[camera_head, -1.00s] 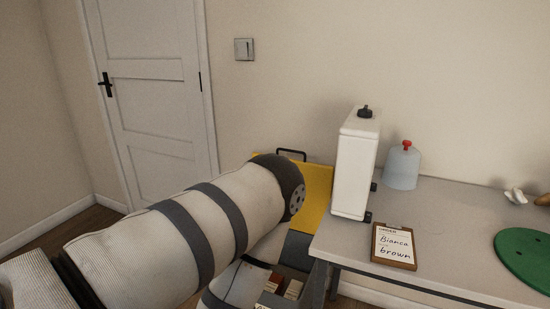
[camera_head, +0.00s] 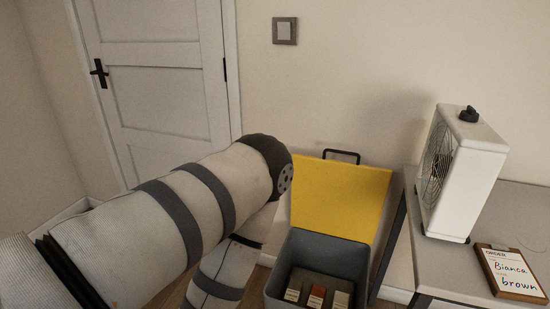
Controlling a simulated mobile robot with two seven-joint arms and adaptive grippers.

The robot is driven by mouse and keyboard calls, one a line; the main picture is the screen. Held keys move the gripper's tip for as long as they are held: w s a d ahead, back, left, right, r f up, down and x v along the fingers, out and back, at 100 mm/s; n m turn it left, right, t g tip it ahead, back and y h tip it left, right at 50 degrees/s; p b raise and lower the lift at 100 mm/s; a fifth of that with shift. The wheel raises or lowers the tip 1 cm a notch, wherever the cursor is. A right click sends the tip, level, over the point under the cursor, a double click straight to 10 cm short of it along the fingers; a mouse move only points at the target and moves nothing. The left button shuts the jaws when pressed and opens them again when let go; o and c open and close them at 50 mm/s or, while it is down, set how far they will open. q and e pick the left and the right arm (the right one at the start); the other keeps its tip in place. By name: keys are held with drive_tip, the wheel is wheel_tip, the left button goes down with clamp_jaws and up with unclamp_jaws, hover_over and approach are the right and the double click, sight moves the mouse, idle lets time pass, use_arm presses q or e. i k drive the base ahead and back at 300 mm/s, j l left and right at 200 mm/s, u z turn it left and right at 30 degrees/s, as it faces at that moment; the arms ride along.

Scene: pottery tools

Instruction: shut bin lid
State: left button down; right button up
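The grey bin (camera_head: 348,257) stands on the floor to the left of the table. Its yellow lid (camera_head: 340,198) is open and tilted up at the back, against or close to the wall, with a black handle (camera_head: 342,156) at its top edge. Several small boxes (camera_head: 316,296) lie inside the bin. My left arm comes in from the left and bends down beside the bin's left side; it hides part of that side. My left gripper is out of view below. My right gripper is not in view.
A grey table (camera_head: 440,262) stands right of the bin, bearing a white box fan (camera_head: 466,172) and an order clipboard (camera_head: 513,272). A white door (camera_head: 155,85) is at the back left. The air above the bin is clear.

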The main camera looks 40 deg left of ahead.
sight(345, 201)
drive_tip(key=i+j, duration=0.1)
drive_tip(key=j, duration=1.35)
drive_tip(key=i+j, duration=0.2)
drive_tip(key=j, duration=0.15)
drive_tip(key=i+j+z, duration=0.1)
drive_tip(key=i+j, duration=0.35)
drive_tip(key=j, duration=0.3)
drive_tip(key=i+j, duration=0.2)
drive_tip(key=j, duration=0.2)
drive_tip(key=i+l+z, duration=0.05)
